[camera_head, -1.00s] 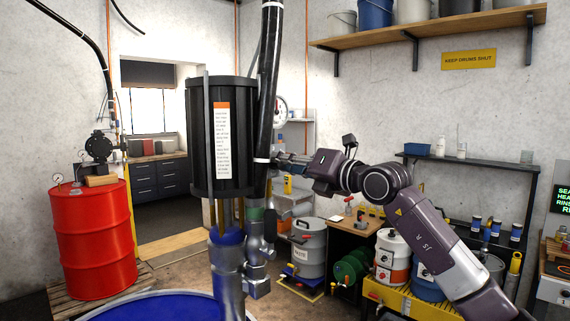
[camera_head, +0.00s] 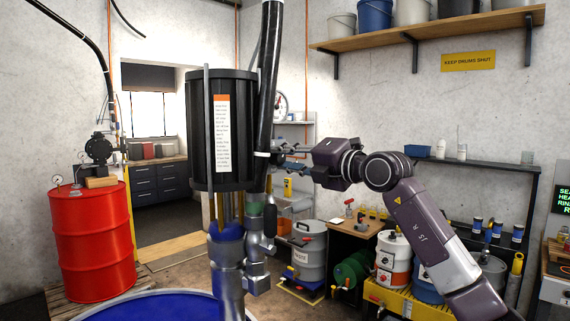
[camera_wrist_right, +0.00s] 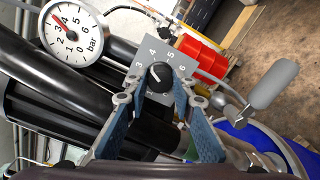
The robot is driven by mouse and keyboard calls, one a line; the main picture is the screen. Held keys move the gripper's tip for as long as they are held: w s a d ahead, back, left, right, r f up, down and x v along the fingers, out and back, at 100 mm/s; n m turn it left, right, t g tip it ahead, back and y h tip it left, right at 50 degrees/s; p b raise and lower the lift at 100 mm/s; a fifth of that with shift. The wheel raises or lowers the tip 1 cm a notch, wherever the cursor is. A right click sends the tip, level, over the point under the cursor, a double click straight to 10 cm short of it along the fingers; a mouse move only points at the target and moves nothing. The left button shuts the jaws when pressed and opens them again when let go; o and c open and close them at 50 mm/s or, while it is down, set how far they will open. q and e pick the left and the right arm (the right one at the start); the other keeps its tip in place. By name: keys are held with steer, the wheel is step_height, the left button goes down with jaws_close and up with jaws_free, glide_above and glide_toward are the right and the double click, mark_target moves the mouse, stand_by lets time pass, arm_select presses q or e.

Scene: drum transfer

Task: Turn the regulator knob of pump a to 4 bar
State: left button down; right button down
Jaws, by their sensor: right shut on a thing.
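The black regulator knob (camera_wrist_right: 160,77) sits on a grey scale plate (camera_wrist_right: 152,54) marked 3 to 6 in the right wrist view. Its white mark points up and left, around 3 to 4; the exact value is hard to tell. My right gripper (camera_wrist_right: 154,96) is shut on the knob, one finger on each side. In the head view the right gripper (camera_head: 287,157) reaches in beside the black pump (camera_head: 200,130); the knob is hidden there. The white bar gauge (camera_wrist_right: 76,30) has its red needle toward the upper left, near 3 to 4. My left gripper is not in view.
A thick black hose (camera_head: 268,90) runs upright close to my right gripper. A blue drum (camera_head: 150,308) stands below the pump. A red drum (camera_head: 95,240) stands at left. Steel cans and a wooden bench (camera_head: 350,226) lie below my right arm.

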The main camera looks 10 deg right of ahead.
steer(key=shift+m+b, duration=0.35)
steer(key=shift+m, duration=1.25)
steer(key=c, duration=1.6)
jaws_free()
steer(key=shift+d, duration=0.1)
steer(key=v, duration=1.2)
steer(key=shift+w, duration=0.1)
